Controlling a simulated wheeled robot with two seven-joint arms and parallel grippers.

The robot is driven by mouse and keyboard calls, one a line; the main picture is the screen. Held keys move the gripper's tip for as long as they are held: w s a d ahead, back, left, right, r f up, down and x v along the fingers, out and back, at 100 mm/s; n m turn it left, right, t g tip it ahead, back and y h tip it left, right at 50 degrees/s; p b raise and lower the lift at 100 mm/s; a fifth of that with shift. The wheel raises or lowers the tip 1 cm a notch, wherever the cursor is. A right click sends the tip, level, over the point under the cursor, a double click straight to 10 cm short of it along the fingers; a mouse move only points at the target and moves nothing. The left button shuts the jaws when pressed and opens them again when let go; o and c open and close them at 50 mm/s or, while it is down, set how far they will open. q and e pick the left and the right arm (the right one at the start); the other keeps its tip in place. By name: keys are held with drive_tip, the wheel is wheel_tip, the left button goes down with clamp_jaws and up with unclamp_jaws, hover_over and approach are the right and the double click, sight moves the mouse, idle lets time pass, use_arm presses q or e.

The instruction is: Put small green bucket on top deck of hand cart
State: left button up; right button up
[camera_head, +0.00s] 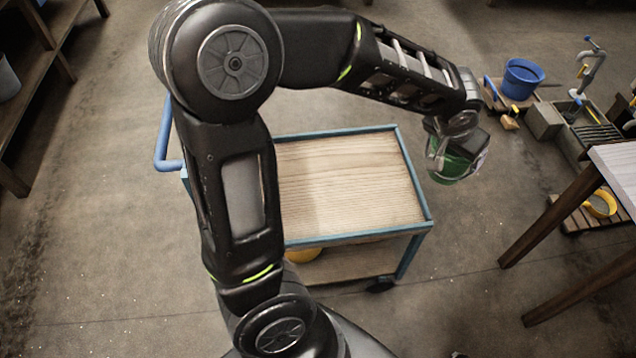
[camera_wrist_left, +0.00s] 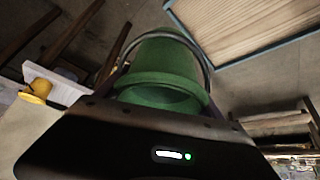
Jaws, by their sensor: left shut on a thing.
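The small green bucket (camera_head: 455,163) hangs in my left gripper (camera_head: 445,140), to the right of the hand cart in the head view. My left gripper is shut on it and holds it above the floor. The hand cart has a bare wooden top deck (camera_head: 350,185) with a blue-grey frame and a blue push handle (camera_head: 165,140). The deck's left part is hidden behind my arm. The deck also shows in the left wrist view (camera_wrist_left: 240,22). My right gripper does not show.
A yellow object (camera_head: 303,254) sits on the cart's lower deck. A table (camera_head: 615,170) stands at the right, with a yellow container (camera_head: 600,204) near it. Shelving (camera_head: 45,60) stands at the left.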

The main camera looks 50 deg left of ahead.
use_arm(q)
drive_tip(key=w+a+f+n+y+b, duration=0.2)
drive_tip(key=w+a+f+n+b, duration=0.2)
drive_tip(key=a+f+b, duration=0.95)
drive_tip(key=n+g+y+b, duration=0.15)
drive_tip(key=n+b, duration=0.25)
drive_tip(key=b, duration=0.5)
hover_over(367, 174)
wheel_tip(367, 174, down, 6)
drive_tip(key=shift+r, duration=0.15)
drive_tip(key=shift+f+b, duration=0.45)
drive_tip(key=shift+f, duration=2.1)
drive_tip(key=shift+f+b, duration=0.7)
drive_tip(key=shift+f, duration=1.8)
drive_tip(key=shift+f, duration=0.1)
